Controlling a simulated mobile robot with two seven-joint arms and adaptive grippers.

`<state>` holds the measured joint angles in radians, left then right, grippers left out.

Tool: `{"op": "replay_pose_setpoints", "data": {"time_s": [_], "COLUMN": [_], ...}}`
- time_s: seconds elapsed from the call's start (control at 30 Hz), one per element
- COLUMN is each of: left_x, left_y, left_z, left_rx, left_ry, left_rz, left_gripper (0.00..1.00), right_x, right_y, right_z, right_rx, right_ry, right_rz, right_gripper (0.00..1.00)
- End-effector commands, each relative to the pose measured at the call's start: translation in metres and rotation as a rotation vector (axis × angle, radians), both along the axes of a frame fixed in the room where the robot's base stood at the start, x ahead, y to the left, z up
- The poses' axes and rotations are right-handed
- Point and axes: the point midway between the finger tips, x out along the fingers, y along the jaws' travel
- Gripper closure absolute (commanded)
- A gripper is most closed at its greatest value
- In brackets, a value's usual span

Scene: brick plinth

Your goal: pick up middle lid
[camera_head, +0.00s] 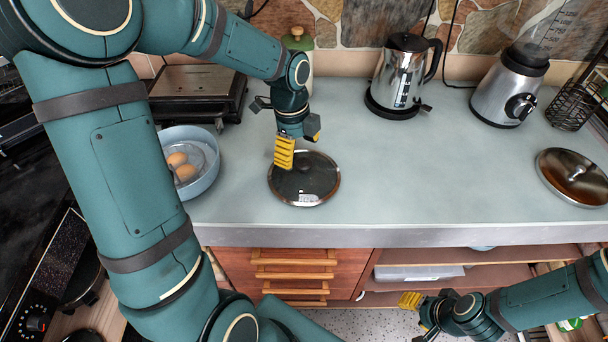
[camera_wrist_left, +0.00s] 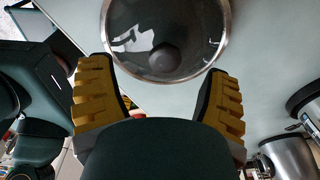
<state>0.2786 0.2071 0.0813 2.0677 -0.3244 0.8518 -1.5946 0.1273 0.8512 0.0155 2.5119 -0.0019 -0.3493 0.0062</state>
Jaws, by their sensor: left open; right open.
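The middle lid (camera_head: 306,184) is a round dark glass lid with a metal rim, lying on the grey counter. My left gripper (camera_head: 284,152) is over the lid's back left part, yellow fingers pointing down. In the left wrist view the lid (camera_wrist_left: 165,22) shows its dark knob beyond the fingertips, and the left gripper (camera_wrist_left: 160,85) is open with nothing between its fingers. I cannot tell whether the fingers touch the lid. My right gripper (camera_head: 424,308) is open and empty, low in front of the cabinet, below the counter edge.
A blue bowl with eggs (camera_head: 207,185) stands left of the lid. A kettle (camera_head: 403,77) and a blender (camera_head: 512,87) stand at the back. Another lid (camera_head: 574,177) lies at the right. A dark grill (camera_head: 199,93) is at the back left. The counter's middle right (camera_head: 440,170) is clear.

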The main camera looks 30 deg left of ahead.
Motion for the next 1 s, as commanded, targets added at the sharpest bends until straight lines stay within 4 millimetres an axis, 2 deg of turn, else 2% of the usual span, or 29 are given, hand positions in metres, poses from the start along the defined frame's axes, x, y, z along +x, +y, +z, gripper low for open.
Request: {"op": "replay_pose_setpoints", "data": {"time_s": [0.4,0.63,0.67,0.8,0.87,0.9,1.0], "left_x": [0.005,0.006,0.006,0.006,0.006,0.006,0.006], "left_y": [-0.011,-0.012,-0.012,-0.012,-0.012,-0.012,-0.012], "left_z": [-0.049,-0.049,-0.049,-0.049,-0.049,-0.049,-0.049], "left_rx": [-0.001,0.000,0.000,0.000,0.000,0.000,0.000], "left_ry": [0.003,0.000,0.001,0.001,0.001,0.001,0.000], "left_rz": [-0.001,-0.001,-0.001,-0.001,-0.001,-0.001,-0.001], "left_gripper": [0.22,0.22,0.25,0.74,0.95,1.00,1.00], "right_x": [0.001,0.001,0.001,0.001,0.001,0.001,0.001], "right_y": [0.000,0.000,0.000,0.000,0.000,0.000,0.000], "right_z": [-0.015,-0.015,-0.015,-0.015,-0.015,-0.015,-0.015], "right_rx": [0.000,-0.001,-0.001,-0.001,-0.001,-0.001,-0.001], "right_ry": [-0.003,-0.003,-0.003,-0.003,-0.003,-0.003,-0.003], "right_rz": [0.001,0.001,0.001,0.001,0.001,0.001,0.001], "right_gripper": [0.53,0.53,0.53,0.53,0.53,0.53,0.53]}}
